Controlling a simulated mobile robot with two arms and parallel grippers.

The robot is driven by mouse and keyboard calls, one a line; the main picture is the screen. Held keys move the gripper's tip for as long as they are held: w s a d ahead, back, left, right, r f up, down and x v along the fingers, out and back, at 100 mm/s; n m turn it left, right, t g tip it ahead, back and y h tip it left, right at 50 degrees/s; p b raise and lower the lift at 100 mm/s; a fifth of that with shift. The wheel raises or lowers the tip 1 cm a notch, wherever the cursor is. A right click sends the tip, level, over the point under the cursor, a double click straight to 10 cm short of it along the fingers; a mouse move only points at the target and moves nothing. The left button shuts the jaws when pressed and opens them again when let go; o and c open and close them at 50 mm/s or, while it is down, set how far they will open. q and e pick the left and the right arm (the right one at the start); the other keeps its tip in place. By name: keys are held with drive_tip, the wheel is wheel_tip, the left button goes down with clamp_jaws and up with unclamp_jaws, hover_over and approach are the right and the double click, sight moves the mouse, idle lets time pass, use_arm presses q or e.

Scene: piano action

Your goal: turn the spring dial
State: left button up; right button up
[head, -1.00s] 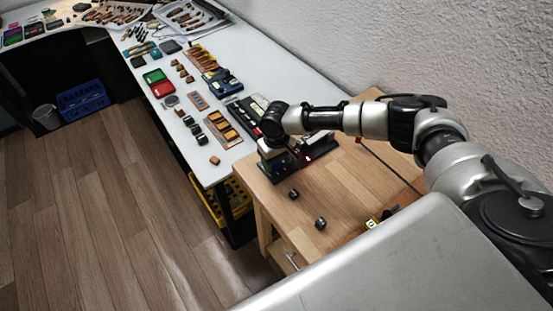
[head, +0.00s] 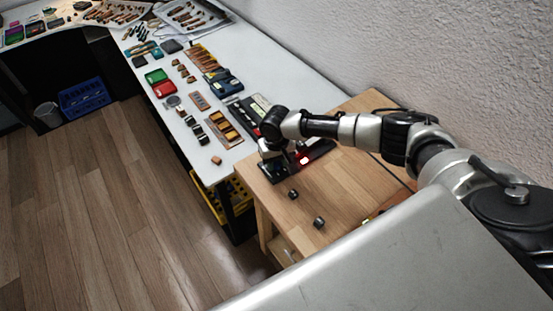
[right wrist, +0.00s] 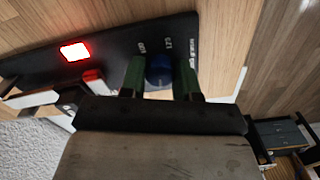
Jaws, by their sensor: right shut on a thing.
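The spring dial (right wrist: 159,70) is a round blue knob on a black panel (right wrist: 115,48) with small white labels, seen in the right wrist view. My right gripper (right wrist: 159,76) is shut on the dial, one green-padded finger on each side. The dial itself is hidden there by the gripper. My left gripper is out of view.
A red light (right wrist: 75,50) glows on the panel. Two small dark blocks (head: 293,194) (head: 318,222) lie on the wooden table (head: 350,185). The white bench (head: 285,85) beyond holds many small parts. A rough wall runs along the right.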

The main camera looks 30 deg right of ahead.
drive_tip(key=o, duration=0.9)
wheel_tip(320, 180, up, 11)
drive_tip(key=shift+f+b, duration=0.1)
drive_tip(key=shift+b, duration=0.65)
drive_tip(key=shift+w, duration=0.15)
